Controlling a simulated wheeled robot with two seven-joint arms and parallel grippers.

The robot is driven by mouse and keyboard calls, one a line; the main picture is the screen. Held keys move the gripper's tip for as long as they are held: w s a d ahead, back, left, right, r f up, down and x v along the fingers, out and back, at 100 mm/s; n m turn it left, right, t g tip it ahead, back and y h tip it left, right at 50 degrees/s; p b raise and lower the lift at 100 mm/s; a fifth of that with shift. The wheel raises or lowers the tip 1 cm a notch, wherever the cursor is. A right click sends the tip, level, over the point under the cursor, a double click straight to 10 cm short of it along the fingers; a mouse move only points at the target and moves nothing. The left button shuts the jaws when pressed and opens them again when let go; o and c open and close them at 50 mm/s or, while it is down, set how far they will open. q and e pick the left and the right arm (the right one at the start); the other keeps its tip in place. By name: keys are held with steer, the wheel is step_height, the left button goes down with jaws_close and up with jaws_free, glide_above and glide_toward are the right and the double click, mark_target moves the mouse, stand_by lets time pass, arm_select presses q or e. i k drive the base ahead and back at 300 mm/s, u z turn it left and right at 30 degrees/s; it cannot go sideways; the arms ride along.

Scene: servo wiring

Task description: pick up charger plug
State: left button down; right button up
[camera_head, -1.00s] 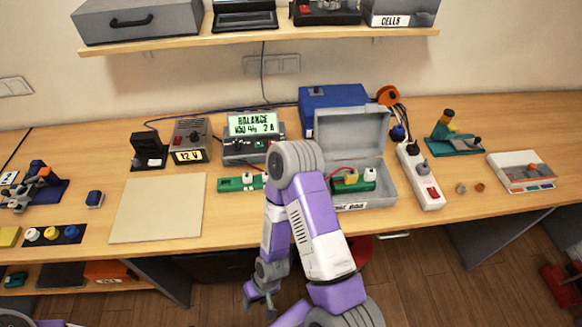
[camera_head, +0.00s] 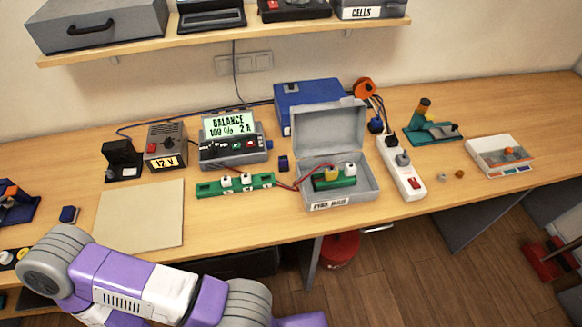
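A white power strip (camera_head: 400,170) with a red switch lies right of the open grey box. A grey plug (camera_head: 402,159) sits on the strip. A dark blue plug-like piece (camera_head: 376,125) stands at the strip's far end, by the cables. I cannot tell for sure which of these is the charger plug. The charger (camera_head: 232,150), its screen reading "BALANCE 100 % 2 A", stands at the middle back. One of my purple and white arms crosses the lower left. Neither gripper shows in the head view.
The open grey box (camera_head: 340,190) holds a green pack with wires. A green strip (camera_head: 209,188) with white blocks lies left of it. A beige mat (camera_head: 140,215) is bare. A green stand (camera_head: 430,130) and a white tray (camera_head: 497,155) are at the right.

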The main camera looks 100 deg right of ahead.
mark_target(330, 172)
steer(key=u, duration=0.05)
steer(key=k, duration=1.2)
steer(key=z, duration=1.25)
